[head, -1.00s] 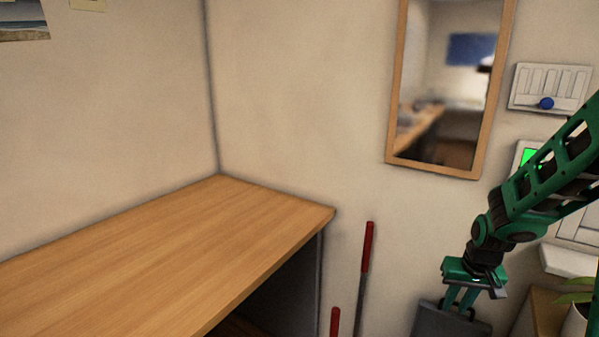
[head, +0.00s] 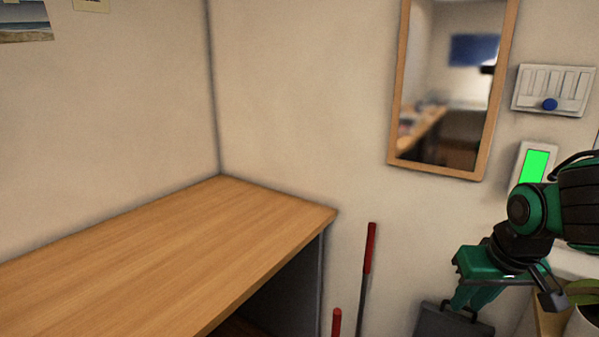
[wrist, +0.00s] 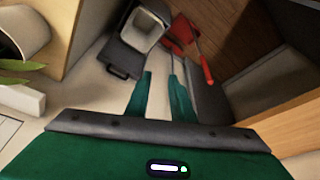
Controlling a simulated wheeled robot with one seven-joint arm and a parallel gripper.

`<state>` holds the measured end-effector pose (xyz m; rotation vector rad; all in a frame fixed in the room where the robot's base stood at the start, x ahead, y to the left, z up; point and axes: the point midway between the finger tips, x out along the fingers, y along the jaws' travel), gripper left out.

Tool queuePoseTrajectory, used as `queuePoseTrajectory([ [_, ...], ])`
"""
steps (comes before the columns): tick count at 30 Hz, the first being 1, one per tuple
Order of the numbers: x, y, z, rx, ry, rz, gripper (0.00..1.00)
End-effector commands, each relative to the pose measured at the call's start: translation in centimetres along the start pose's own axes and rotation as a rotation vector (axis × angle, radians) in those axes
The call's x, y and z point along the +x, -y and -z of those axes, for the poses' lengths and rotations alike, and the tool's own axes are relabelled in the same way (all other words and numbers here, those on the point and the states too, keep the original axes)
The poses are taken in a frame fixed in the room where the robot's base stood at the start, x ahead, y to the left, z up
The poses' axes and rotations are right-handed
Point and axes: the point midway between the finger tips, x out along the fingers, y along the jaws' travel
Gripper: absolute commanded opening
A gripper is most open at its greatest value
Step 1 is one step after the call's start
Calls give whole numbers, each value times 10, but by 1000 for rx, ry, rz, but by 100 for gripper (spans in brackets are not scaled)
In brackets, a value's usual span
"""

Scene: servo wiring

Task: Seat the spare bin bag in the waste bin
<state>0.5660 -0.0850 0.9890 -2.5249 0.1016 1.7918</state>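My gripper (wrist: 160,76) points down in the wrist view, with its two green fingers apart and nothing visible between them. In the head view my gripper (head: 473,302) is at the lower right, in front of the wall. A dark bin-like container (wrist: 126,34) with a pale inside stands beyond the fingertips in the wrist view; it looks like the waste bin. I cannot tell whether the pale inside is a bag. I cannot make out a separate spare bin bag in any view.
Red-handled tools (head: 370,249) lean near the wooden desk (head: 170,265). A potted plant (head: 584,322) is at the right.

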Motion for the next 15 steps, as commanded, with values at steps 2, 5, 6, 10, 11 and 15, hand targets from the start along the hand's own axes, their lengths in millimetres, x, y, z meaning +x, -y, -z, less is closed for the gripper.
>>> queuePoseTrajectory([
  [2,-3,-22,-16,66,44,-22,22],
  [5,-7,-46,-41,155,109,-45,22],
  [6,-10,-56,-52,193,136,-53,22],
  [10,-19,-81,-91,324,229,-69,22],
  [11,-21,-86,-100,353,250,-71,22],
  [15,-30,-97,-130,452,321,-71,14],
])
